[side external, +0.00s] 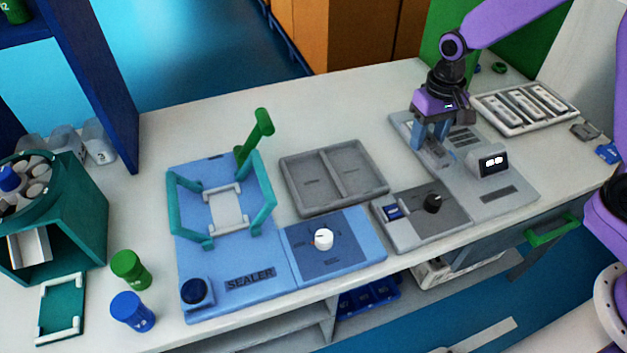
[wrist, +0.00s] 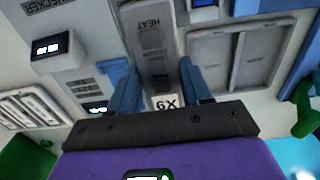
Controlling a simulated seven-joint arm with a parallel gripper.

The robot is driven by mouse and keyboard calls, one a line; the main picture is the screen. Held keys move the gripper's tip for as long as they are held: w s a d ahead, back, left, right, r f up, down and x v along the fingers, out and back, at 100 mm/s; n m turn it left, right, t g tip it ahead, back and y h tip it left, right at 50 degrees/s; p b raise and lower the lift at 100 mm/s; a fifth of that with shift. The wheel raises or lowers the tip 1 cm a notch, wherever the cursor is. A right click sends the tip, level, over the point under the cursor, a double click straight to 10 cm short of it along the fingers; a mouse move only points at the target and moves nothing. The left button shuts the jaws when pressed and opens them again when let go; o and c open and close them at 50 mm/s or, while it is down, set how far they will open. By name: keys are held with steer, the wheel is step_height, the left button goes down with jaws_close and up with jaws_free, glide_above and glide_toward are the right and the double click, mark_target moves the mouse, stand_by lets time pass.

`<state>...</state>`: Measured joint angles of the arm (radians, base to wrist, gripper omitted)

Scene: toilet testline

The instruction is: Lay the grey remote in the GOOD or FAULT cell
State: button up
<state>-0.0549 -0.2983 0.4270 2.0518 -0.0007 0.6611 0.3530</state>
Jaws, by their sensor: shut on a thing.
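My gripper (side external: 432,142) is shut on the grey remote, over the grey checker plate (side external: 510,199) at the right of the bench. In the wrist view the remote (wrist: 153,42) lies between the two blue fingers (wrist: 160,78), with HEAT lettering and a white 6X label near its lower end. In the side view the remote is small and partly hidden by the fingers, so I cannot tell whether it touches the plate. The grey two-cell tray (side external: 333,212) is left of my gripper. Both cells look empty, and their lettering is too small to read.
The checker's display box (side external: 493,161) stands close right of my gripper. A black-knob panel (side external: 432,222) lies in front. A white tray (side external: 482,99) with several remotes is behind right. The blue sealer (side external: 225,290) with its upright green handle (side external: 254,137) is left of the cells.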

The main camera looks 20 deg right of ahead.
steer(key=s+a, duration=0.2)
steer(key=a, duration=1.2)
glide_above(312, 182)
step_height(312, 182, down, 10)
steer(key=shift+s+f, duration=0.15)
steer(key=shift+f, duration=1.7)
steer(key=shift+f, duration=0.15)
steer(key=o, duration=1.2)
